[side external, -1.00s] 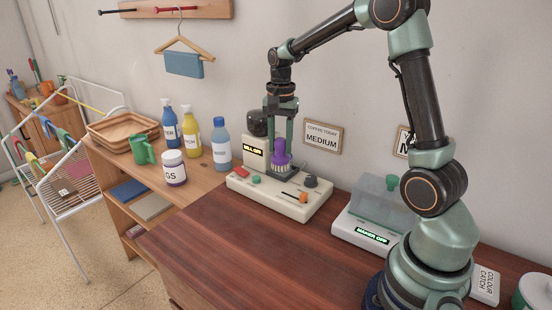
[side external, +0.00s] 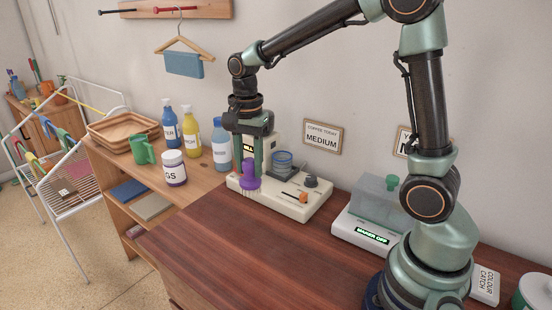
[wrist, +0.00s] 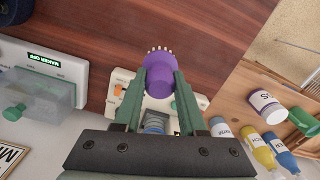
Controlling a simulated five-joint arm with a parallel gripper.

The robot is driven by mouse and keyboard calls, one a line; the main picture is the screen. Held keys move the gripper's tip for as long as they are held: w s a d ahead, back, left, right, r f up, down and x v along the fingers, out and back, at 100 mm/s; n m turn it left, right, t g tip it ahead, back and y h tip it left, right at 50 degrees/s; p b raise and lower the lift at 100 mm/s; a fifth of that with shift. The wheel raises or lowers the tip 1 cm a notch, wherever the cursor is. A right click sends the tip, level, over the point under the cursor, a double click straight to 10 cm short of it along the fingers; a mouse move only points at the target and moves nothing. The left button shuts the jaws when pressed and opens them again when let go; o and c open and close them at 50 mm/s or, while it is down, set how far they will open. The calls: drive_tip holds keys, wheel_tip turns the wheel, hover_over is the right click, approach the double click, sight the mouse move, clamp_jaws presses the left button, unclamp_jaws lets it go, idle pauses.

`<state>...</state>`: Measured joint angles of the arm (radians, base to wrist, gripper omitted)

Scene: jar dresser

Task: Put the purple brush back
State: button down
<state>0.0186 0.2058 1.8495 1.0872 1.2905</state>
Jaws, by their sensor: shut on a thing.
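The purple brush (side external: 249,181) hangs upright in my gripper (side external: 254,166), pale bristles downward. My gripper is shut on it, with one green finger on each side. In the side view it is in front of the left end of the cream machine (side external: 290,205); I cannot tell whether the bristles touch it. In the wrist view the brush (wrist: 160,75) lies between the fingertips, bristles toward the dark wood top. A grey-blue ribbed cup-like part (side external: 283,162) stands on the machine, to the right of my gripper. My gripper hides part of the machine's display.
A second machine (side external: 375,218) with a clear cover is to the right. The dark tabletop (side external: 235,255) in front is clear.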

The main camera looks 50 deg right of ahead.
wheel_tip(320, 180, down, 13)
drive_tip(key=shift+f, duration=0.1)
idle(0.3)
drive_tip(key=shift+f, duration=0.15)
drive_tip(key=shift+c, duration=2.4)
unclamp_jaws()
